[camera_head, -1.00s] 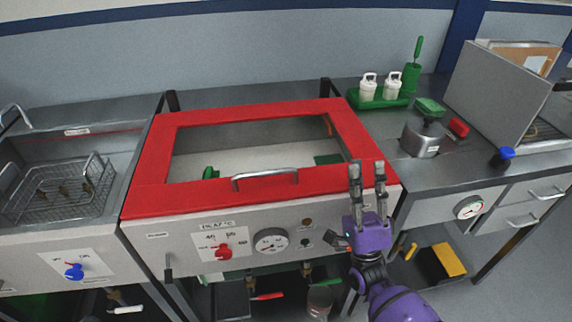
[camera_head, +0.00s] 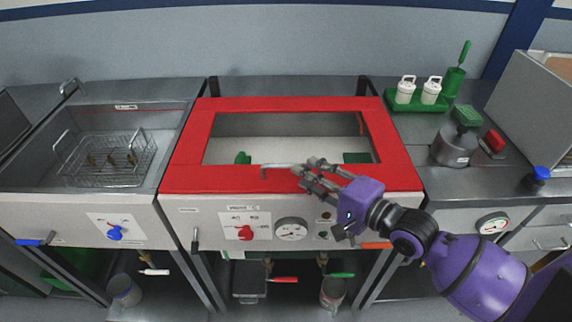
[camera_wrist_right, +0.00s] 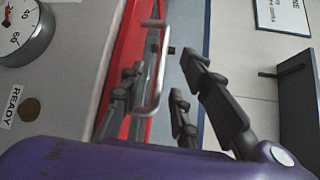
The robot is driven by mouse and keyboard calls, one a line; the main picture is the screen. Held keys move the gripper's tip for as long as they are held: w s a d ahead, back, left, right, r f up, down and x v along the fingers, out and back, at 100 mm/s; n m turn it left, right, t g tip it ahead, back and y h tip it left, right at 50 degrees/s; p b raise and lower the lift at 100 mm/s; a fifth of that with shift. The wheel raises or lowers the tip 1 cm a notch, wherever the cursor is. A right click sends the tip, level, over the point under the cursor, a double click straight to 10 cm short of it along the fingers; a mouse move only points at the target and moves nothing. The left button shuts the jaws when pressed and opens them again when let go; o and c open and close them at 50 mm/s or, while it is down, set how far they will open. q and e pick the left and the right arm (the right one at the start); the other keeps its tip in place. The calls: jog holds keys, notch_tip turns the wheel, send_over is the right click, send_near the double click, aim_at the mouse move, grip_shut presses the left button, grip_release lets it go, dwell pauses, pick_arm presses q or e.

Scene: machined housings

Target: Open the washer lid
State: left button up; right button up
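The washer lid (camera_head: 190,150) is a red frame with a clear window, lying shut on the washer (camera_head: 215,215). Its metal bar handle (camera_head: 280,167) is on the front part of the frame and also shows in the right wrist view (camera_wrist_right: 153,85). My right gripper (camera_head: 306,172) reaches in from the right, with its fingertips at the handle's right end. In the right wrist view the fingers (camera_wrist_right: 160,88) are spread, with the handle between them; I cannot tell whether they touch it. The right end of the handle is partly hidden in the head view. My left gripper is not in view.
A sink with a wire basket (camera_head: 108,160) is on the left. On the right counter stand a green rack (camera_head: 418,102) with white bottles, a grey pot (camera_head: 455,147) and a blue-capped item (camera_head: 538,177). A red knob (camera_head: 246,233) and dial (camera_head: 291,230) are on the washer front.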

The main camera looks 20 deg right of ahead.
aim_at(290, 164)
jog(key=x, duration=0.6)
jog(key=shift+w+a, duration=0.15)
jog(key=shift+w, duration=0.15)
grip_shut()
